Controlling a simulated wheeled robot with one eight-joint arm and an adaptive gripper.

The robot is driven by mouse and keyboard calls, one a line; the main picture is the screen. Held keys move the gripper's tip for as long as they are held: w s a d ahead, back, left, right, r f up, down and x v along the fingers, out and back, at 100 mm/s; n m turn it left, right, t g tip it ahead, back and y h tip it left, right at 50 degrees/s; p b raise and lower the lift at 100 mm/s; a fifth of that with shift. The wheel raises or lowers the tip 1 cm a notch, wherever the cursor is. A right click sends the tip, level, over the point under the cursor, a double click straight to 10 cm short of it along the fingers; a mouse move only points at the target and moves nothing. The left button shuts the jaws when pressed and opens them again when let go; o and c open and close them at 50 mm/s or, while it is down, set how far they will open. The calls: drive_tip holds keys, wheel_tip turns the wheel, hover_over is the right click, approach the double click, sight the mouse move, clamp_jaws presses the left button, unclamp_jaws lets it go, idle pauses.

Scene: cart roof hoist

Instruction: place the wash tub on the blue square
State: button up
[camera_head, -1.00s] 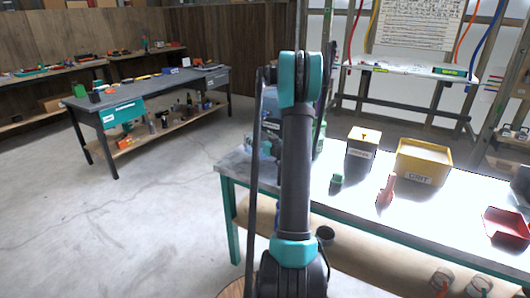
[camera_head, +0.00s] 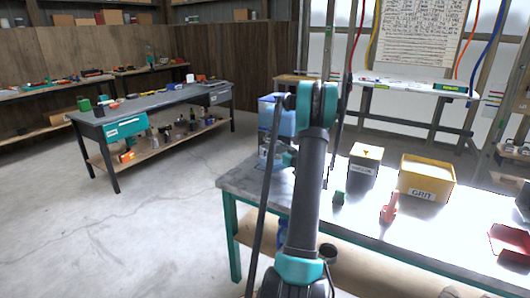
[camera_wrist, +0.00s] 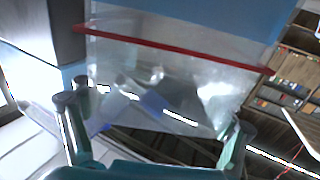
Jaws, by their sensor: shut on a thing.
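A translucent, bluish tub, which looks like the wash tub (camera_head: 276,117), shows beside my arm at the far left end of the lit workbench in the head view. In the wrist view the tub (camera_wrist: 185,62) fills the middle, clear-walled with a red band and blue above it. My gripper (camera_wrist: 152,132) is shut on it, one finger at each side of its lower part. In the head view my gripper (camera_head: 284,157) is small and partly hidden by my arm. I cannot tell whether the tub touches the bench. I cannot make out the blue square.
The workbench (camera_head: 345,220) holds a yellow-lidded box (camera_head: 364,163), a yellow GRIT bin (camera_head: 426,180), a green block (camera_head: 339,197), an orange-red bottle (camera_head: 389,208) and a red tray (camera_head: 510,243). A grey table (camera_head: 165,101) stands left across open floor.

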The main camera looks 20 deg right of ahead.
drive_tip(key=x, duration=0.7)
drive_tip(key=shift+s, duration=0.1)
drive_tip(key=f, duration=0.1)
drive_tip(key=w+f, duration=0.1)
drive_tip(key=f, duration=0.1)
drive_tip(key=shift+a+f, duration=0.15)
drive_tip(key=shift+f, duration=0.1)
drive_tip(key=shift+s+f, duration=0.1)
drive_tip(key=o, duration=1.7)
drive_tip(key=shift+o, duration=0.2)
